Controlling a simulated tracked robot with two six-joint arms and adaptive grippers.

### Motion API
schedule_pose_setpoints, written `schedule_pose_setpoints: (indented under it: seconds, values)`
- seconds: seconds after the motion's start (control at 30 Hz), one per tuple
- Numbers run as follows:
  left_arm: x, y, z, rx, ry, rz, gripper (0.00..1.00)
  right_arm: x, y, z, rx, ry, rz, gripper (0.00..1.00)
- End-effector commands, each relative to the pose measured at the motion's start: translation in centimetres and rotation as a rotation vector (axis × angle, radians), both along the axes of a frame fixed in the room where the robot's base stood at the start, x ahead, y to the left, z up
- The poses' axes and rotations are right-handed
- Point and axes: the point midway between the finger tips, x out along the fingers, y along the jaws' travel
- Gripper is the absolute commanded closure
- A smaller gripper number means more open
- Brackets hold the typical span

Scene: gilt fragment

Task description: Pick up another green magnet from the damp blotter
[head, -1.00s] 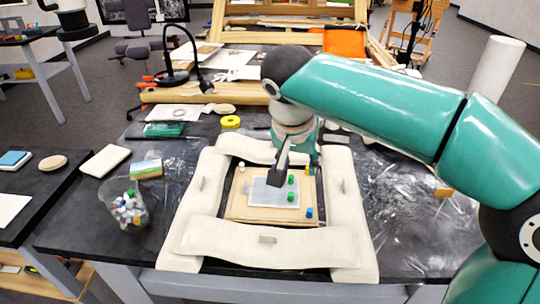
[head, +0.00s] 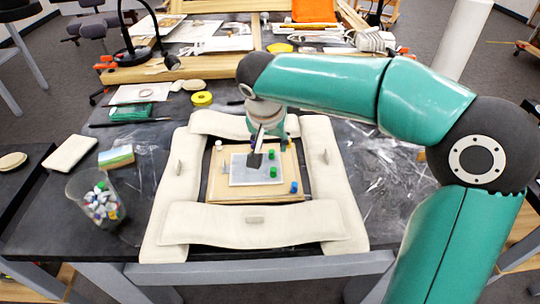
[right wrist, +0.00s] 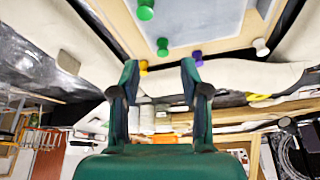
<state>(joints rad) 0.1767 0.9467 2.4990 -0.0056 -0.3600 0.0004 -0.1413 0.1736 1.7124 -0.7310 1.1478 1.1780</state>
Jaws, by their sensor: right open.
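The damp blotter (head: 243,178) is a pale grey sheet on a wooden board (head: 222,194) in the middle of the table. Two green magnets (head: 273,172) show near its right edge; the right wrist view shows a large green magnet (right wrist: 146,10) and a smaller one (right wrist: 162,46). My right gripper (head: 258,157) is over the blotter's far part, partly covering it. In the right wrist view its fingers (right wrist: 159,75) are apart with no magnet between them. My left gripper is not in view.
Cream padded bags (head: 252,223) frame the board. Near it are blue (head: 294,187), white (head: 219,145), purple (right wrist: 197,58) and yellow (right wrist: 143,67) pieces. A clear cup of colored pieces (head: 98,204) stands at left. A yellow ring (head: 202,99) lies behind.

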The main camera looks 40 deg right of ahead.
Motion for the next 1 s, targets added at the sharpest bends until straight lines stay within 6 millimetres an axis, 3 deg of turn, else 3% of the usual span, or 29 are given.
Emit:
schedule_pose_setpoints:
  seconds: [0.43,0.73,1.0]
  values:
    - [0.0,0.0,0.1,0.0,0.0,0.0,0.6,1.6,-1.3,-4.5,0.0,0.003,-0.003,0.54]
    - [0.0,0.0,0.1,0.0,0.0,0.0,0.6,1.8,-1.4,-4.9,0.0,0.0,-0.002,0.54]
    - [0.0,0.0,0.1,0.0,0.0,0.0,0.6,1.8,-1.4,-4.8,0.0,0.0,-0.002,0.96]
